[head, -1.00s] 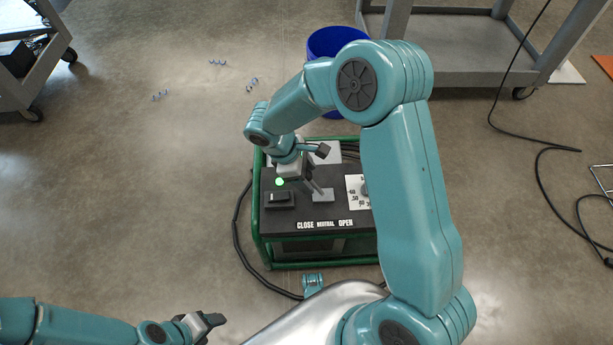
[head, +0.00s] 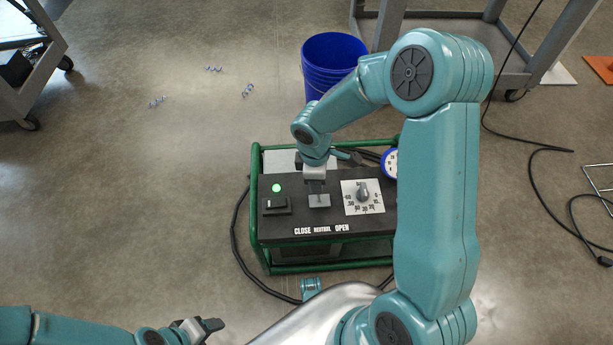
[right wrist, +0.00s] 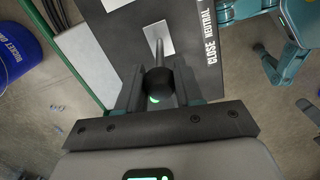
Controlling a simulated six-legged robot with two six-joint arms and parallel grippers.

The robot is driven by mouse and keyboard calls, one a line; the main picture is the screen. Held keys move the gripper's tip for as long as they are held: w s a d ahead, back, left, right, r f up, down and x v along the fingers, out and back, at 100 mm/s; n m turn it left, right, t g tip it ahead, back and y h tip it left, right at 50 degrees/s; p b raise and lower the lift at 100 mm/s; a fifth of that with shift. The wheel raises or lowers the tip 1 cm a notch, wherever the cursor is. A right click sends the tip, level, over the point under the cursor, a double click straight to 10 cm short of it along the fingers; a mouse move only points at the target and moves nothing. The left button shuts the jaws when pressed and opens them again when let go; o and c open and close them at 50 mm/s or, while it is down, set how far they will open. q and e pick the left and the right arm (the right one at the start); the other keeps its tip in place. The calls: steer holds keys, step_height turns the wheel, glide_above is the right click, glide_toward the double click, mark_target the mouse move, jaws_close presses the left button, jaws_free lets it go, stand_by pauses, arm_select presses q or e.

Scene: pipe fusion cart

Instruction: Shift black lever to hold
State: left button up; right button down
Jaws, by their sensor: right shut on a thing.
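The black lever (right wrist: 158,85) shows in the right wrist view as a round black knob on a thin metal stem rising from a light plate. My right gripper (right wrist: 158,92) has one finger on each side of the knob and is shut on it. In the head view my right gripper (head: 316,184) is above the grey lever plate (head: 319,201), roughly in line with the NEUTRAL label (head: 322,230); it hides most of the lever. CLOSE is to the left, OPEN to the right. My left gripper (head: 210,326) is far from the box at the lower left; its jaw opening is unclear.
The black control box (head: 290,222) sits in a green frame (head: 258,245). It carries a lit green lamp (head: 276,188), a rocker switch (head: 276,205) and a dial (head: 363,193). A blue bucket (head: 330,75) stands behind. Cables lie on the floor; the left floor is mostly clear.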

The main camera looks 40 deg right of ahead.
steer(key=shift+s+d+r+y+p, duration=0.25)
steer(key=shift+s+d+y+p, duration=0.1)
steer(key=shift+d+y+p, duration=0.05)
steer(key=shift+d+f+t, duration=0.15)
steer(key=shift+f+t, duration=0.05)
steer(key=shift+t, duration=0.1)
steer(key=c, duration=0.7)
jaws_free()
steer(key=shift+c, duration=0.2)
step_height(320, 180, up, 16)
steer(key=p, duration=0.5)
steer(key=shift+s+d+r, duration=0.15)
steer(key=shift+s+d, duration=0.1)
